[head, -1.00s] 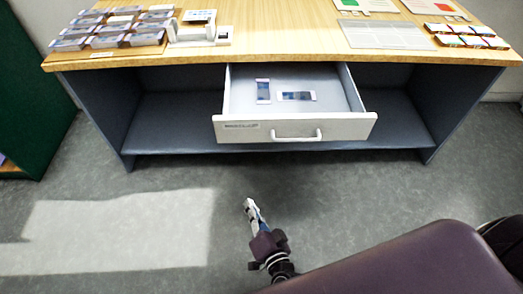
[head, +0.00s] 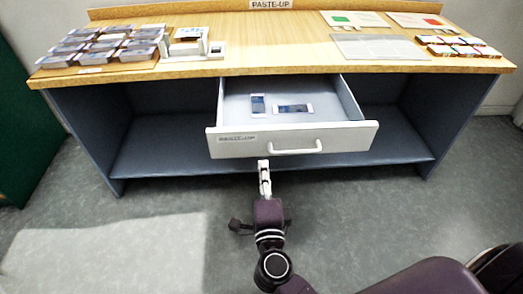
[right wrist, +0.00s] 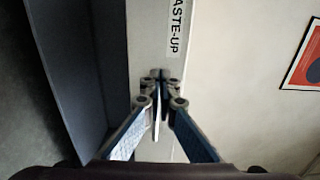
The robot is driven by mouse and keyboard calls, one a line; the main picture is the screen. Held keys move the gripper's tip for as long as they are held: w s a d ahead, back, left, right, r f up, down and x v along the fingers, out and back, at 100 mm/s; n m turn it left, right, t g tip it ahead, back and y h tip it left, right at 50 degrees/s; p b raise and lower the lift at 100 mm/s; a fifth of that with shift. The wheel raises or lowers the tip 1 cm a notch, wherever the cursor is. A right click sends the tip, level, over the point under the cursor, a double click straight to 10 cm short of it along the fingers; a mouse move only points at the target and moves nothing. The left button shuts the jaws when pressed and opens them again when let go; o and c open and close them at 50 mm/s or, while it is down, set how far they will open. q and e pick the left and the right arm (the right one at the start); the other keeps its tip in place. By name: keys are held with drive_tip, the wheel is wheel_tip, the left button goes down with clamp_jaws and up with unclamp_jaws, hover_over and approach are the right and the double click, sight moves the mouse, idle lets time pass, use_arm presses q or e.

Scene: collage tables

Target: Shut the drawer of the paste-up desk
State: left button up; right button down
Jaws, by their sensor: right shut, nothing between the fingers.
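The paste-up desk's drawer (head: 232,150) is pulled out under the wooden top in the head view. Its pale front has a white handle (head: 296,151) and a "PASTE-UP" label. Two small phone-like cards, one upright (head: 258,105) and one sideways (head: 293,108), lie inside. My right gripper (head: 264,163) is shut and empty at the lower edge of the drawer front, left of the handle. In the right wrist view its fingertips (right wrist: 160,76) overlap the pale strip beside the label (right wrist: 178,28); I cannot tell whether they touch. My left gripper is not in view.
The desk top (head: 270,55) carries stacks of small cards (head: 75,50) at left, a white holder (head: 188,42), a grey sheet (head: 378,47) and small colourful blocks (head: 460,50) at right. The shelf (head: 160,150) below looks empty. The floor in front is clear.

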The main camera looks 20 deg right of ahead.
sight(261, 143)
drive_tip(key=x, duration=0.5)
drive_tip(key=shift+w+d, duration=0.1)
drive_tip(key=shift+w, duration=0.3)
drive_tip(key=shift+w+d, duration=0.15)
drive_tip(key=shift+w, duration=0.4)
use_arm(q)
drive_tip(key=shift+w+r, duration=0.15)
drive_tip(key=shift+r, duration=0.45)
